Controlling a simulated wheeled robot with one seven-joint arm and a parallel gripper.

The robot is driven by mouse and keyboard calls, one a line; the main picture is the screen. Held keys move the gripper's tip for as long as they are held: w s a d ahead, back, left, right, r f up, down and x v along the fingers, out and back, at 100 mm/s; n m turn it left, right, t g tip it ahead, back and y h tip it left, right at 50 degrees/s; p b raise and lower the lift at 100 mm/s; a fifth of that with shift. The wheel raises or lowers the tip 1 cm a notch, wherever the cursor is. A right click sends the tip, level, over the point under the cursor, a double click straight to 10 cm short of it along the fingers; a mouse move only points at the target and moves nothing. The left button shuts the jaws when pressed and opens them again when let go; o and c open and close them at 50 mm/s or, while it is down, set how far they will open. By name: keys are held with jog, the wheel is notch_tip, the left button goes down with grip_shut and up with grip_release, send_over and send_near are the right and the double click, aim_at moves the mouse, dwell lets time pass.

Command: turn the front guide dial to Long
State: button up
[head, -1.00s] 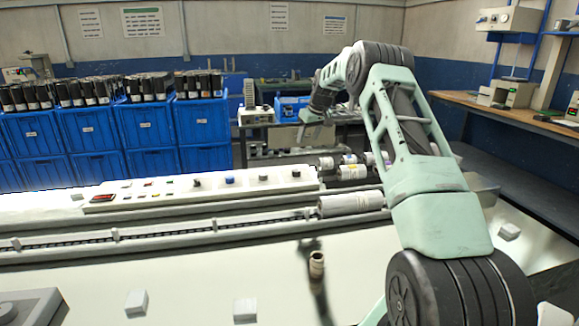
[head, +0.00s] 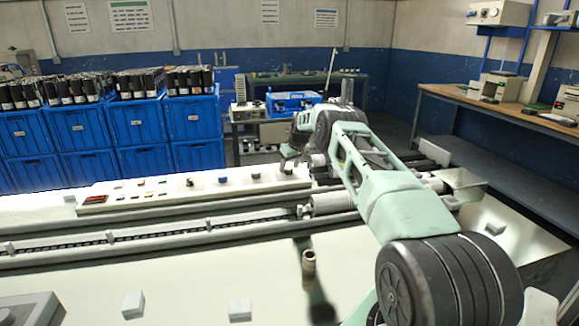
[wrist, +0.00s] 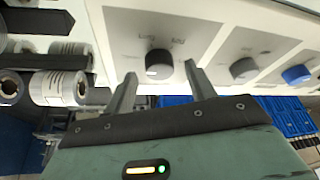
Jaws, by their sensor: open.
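A black dial (wrist: 158,65) with a pale pointer mark sits on the white panel in the wrist view. Small printing beside it is too blurred to read, so I cannot confirm its name or setting. My gripper (wrist: 160,73) is open, with its two fingers apart on either side of the dial's lower edge. It does not visibly grip the dial. In the head view my gripper (head: 290,163) is over the right end of the control panel (head: 130,202), and largely covers that dial.
A dark dial (wrist: 243,70) and a blue dial (wrist: 298,73) are beside it in the wrist view. White film rolls (wrist: 58,87) lie to the left there. Blue crates (head: 80,128) stand behind the machine.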

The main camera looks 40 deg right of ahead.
jog(key=shift+w+f, duration=0.2)
jog(key=shift+f, duration=0.3)
jog(key=c, duration=1)
jog(key=shift+o, duration=0.2)
